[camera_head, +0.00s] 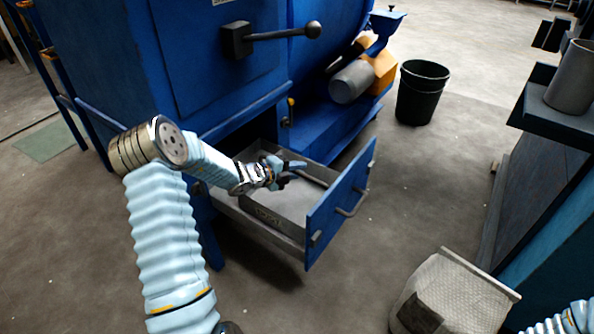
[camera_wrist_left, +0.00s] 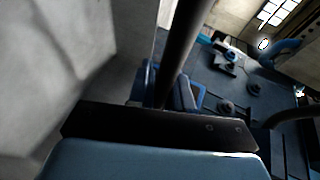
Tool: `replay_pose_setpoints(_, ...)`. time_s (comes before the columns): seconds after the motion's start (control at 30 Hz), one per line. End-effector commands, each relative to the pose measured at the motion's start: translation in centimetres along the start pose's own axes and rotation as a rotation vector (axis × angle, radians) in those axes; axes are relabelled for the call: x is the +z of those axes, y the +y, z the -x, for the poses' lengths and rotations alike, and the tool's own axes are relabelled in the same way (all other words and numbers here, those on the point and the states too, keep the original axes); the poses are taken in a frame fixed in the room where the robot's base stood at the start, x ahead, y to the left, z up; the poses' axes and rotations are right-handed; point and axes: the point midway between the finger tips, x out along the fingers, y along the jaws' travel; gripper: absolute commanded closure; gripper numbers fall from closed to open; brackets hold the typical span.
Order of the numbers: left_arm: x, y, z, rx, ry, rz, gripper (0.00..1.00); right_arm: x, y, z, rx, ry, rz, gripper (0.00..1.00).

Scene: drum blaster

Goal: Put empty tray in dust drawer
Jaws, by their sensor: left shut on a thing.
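The dust drawer (camera_head: 327,224) is pulled out of the blue machine, with its blue front panel and bar handle facing right. A grey metal tray (camera_head: 272,192) sits within the drawer's outline behind that panel. Its visible floor looks bare. My left gripper (camera_head: 291,171) is over the tray and shut on a dark bar, which appears to be the tray handle (camera_head: 312,178). In the left wrist view the dark bar (camera_wrist_left: 187,38) runs up from between the blue fingers. Whether the tray rests fully on the drawer bottom is hidden. My right gripper is out of view.
The blue machine (camera_head: 120,90) stands behind the drawer, with a lever (camera_head: 280,35) above. A black bin (camera_head: 422,92) stands at back right. A pale mesh-topped container (camera_head: 455,295) is at front right, beside a blue workbench (camera_head: 545,215). Floor right of the drawer is clear.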

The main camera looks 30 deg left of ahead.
Motion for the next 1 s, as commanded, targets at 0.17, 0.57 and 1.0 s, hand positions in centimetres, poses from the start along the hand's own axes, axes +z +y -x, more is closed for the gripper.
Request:
replay_pose_setpoints(0.17,0.0,-0.1,-0.1,-0.004,0.001,-0.002,1.0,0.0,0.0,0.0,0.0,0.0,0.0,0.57)
replay_pose_setpoints(0.57,0.0,0.1,-0.1,0.0,0.001,-0.001,0.55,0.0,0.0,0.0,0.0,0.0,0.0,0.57)
replay_pose_setpoints(1.0,0.1,-0.3,6.5,0.001,-0.004,-0.002,0.55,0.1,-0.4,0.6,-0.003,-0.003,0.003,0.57)
